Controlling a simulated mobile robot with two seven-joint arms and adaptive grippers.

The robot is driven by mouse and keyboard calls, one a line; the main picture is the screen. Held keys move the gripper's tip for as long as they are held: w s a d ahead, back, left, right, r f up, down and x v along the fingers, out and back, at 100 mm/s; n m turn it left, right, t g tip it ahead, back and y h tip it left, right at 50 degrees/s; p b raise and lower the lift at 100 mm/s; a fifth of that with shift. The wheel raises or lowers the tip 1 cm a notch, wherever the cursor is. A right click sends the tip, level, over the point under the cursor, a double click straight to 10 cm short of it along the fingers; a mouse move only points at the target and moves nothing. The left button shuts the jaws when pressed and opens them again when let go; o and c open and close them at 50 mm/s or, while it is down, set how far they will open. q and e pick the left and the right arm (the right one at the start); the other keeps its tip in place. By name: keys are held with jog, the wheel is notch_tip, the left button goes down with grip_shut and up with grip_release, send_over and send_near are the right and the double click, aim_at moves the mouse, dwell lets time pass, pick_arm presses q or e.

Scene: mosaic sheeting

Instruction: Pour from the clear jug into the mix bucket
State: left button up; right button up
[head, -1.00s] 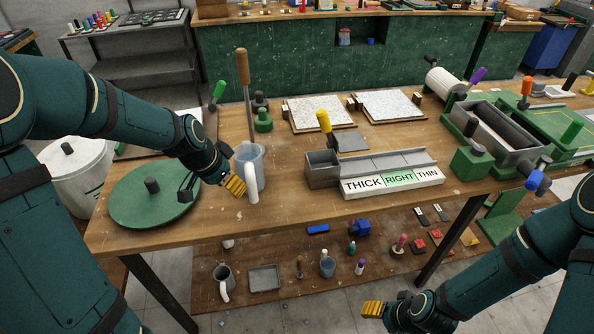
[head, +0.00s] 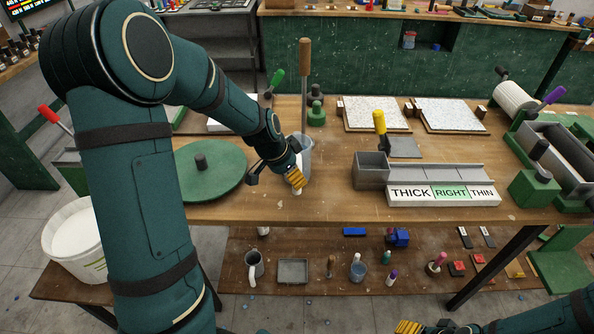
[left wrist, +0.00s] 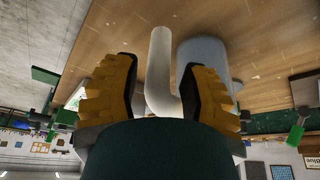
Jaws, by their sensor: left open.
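The clear jug (head: 307,153) stands upright near the table's front edge, partly hidden by my left gripper (head: 296,181). In the left wrist view, the jug's bluish body (left wrist: 205,62) and white handle (left wrist: 159,70) show. My left gripper is open there, its yellow fingers (left wrist: 160,92) on either side of the handle, with a gap visible on the left. A white bucket (head: 73,240), probably the mix bucket, stands at the left beyond the table's end with whitish content, partly hidden by my left arm. My right gripper (head: 408,327) is at the bottom edge, mostly cut off.
A green disc (head: 210,172) with a knob lies left of the jug. A tall wooden handle (head: 304,75) rises just behind the jug. A grey trough (head: 430,173) with a THICK RIGHT THIN label stands to the right. The lower shelf holds a grey mug (head: 254,265) and a tray (head: 292,271).

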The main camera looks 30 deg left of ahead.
pick_arm(q)
jog(key=shift+x, duration=2.15)
jog(key=shift+o, duration=0.3)
grip_shut()
